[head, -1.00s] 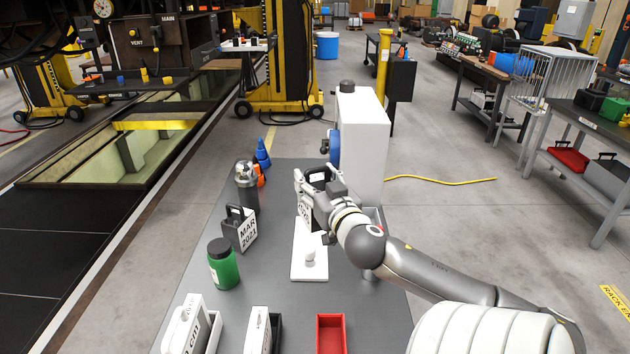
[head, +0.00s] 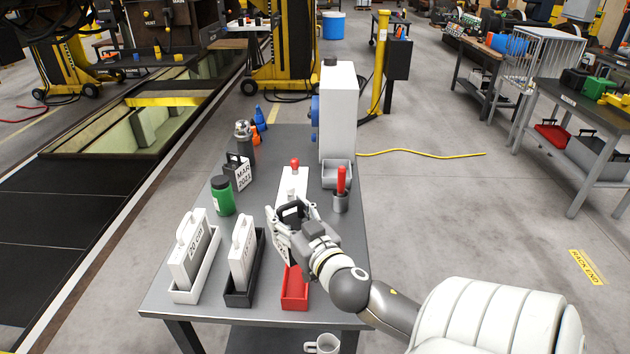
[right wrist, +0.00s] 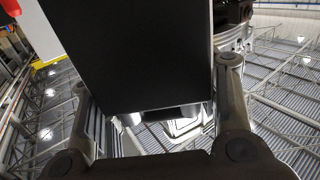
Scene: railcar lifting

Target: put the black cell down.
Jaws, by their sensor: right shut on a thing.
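My right gripper (head: 283,222) is shut on a black cell (head: 291,211) and holds it above the table, just behind the red tray (head: 295,292). In the right wrist view the black cell (right wrist: 135,50) fills the space between the two fingers. Its underside is hidden in the head view, so I cannot tell its exact height. The red tray looks empty where it shows; the gripper and arm cover part of it. Another black cell (head: 238,172) marked MAR 2021 stands at the table's left. My left gripper is not in view.
A white tray (head: 182,296) and a black tray (head: 238,299), each with a white cell, stand left of the red tray. A green jar (head: 222,196), a white plate with a red knob (head: 294,163) and a cup holding a red-handled thing (head: 341,182) stand farther back.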

